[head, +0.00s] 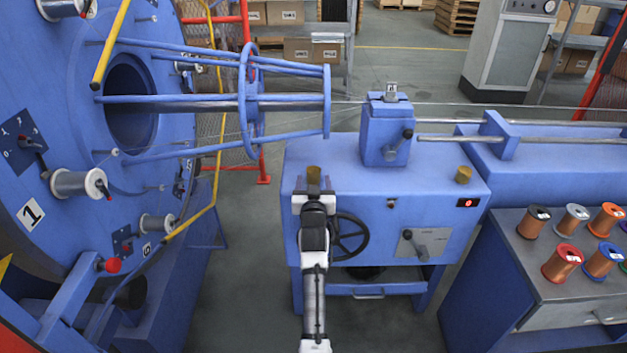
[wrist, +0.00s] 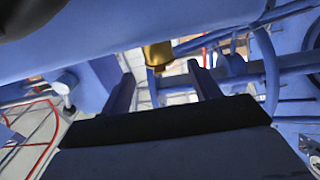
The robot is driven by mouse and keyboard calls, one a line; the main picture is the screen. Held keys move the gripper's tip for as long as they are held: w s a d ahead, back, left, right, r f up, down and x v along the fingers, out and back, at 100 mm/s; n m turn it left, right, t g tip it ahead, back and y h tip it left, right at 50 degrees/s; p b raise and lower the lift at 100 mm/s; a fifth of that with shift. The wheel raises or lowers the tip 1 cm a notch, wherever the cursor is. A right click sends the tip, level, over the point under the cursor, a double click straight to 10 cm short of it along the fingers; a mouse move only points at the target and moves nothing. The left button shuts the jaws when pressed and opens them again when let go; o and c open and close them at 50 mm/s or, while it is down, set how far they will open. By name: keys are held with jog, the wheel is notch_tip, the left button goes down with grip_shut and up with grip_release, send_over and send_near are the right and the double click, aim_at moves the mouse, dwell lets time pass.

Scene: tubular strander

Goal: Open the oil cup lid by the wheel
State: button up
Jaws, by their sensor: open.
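The brass oil cup by the wheel (head: 313,173) stands on the front left of the blue machine housing, just above the black handwheel (head: 351,238). My gripper (head: 314,190) is in front of this cup in the head view and hides its lower part. In the wrist view the brass cup (wrist: 157,56) shows beyond and between the two open fingers of my gripper (wrist: 163,80). The fingers look empty, and I see no contact with the cup. The lid's hinge and exact state are too small to tell.
A second brass cup (head: 463,174) stands at the housing's right end. A blue block with a lever (head: 388,130) rises between the cups. The blue tubular guide cage (head: 250,100) is at the left. A bench with several wire spools (head: 535,222) stands at the right.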

jog(key=shift+w, duration=0.2)
jog(key=c, duration=1)
jog(key=shift+r+p, duration=0.15)
jog(key=shift+p, duration=0.15)
